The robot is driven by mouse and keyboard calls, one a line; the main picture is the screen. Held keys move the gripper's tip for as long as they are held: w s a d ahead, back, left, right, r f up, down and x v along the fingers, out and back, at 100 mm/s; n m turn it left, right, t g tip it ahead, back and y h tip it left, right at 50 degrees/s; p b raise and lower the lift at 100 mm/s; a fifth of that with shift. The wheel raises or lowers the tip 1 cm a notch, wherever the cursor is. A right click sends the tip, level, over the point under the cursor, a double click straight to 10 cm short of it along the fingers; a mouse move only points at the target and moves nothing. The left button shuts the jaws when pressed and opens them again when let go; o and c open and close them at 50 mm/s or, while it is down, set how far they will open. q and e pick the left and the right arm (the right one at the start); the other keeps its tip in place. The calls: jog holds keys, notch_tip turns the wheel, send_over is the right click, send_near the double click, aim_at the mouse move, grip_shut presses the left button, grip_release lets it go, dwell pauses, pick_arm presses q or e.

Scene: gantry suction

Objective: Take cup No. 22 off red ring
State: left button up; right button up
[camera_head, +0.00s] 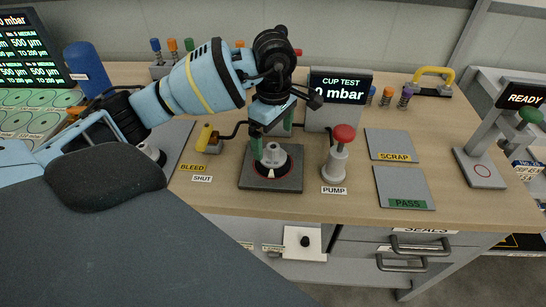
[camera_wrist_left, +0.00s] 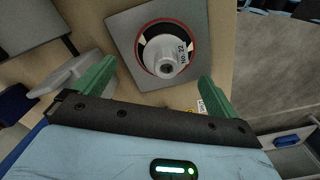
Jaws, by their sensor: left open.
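Cup No. 22 (camera_wrist_left: 167,60) is a light grey cup with a hole in its top and "No. 22" printed on its side. It sits inside the red ring (camera_wrist_left: 194,40) on a dark grey square plate (camera_wrist_left: 124,29). In the head view the cup (camera_head: 272,152) stands on the plate (camera_head: 287,183), partly behind my gripper fingers. My left gripper (camera_head: 272,140) is over the plate with its green fingers pointing down. In the left wrist view its fingers (camera_wrist_left: 155,90) are wide apart, with the cup beyond the gap between them. My right gripper is not in view.
A red-topped pump (camera_head: 341,150) stands right of the plate, and a yellow-handled bleed valve (camera_head: 206,138) stands left. A CUP TEST display (camera_head: 340,88) is behind. The SCRAP pad (camera_head: 390,144) and PASS pad (camera_head: 403,187) at right are bare.

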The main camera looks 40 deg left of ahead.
aim_at(273, 152)
pick_arm(q)
jog(key=shift+s+d+f, duration=0.1)
jog(key=shift+s+f, duration=0.05)
jog(key=shift+f, duration=0.25)
jog(key=shift+s+d+f+p, duration=0.1)
jog(key=shift+f+p, duration=0.1)
jog(key=shift+f, duration=0.9)
jog(key=shift+s+f+p, duration=0.1)
jog(key=shift+f+p, duration=0.05)
jog(key=shift+f, duration=0.9)
jog(key=c, duration=1.1)
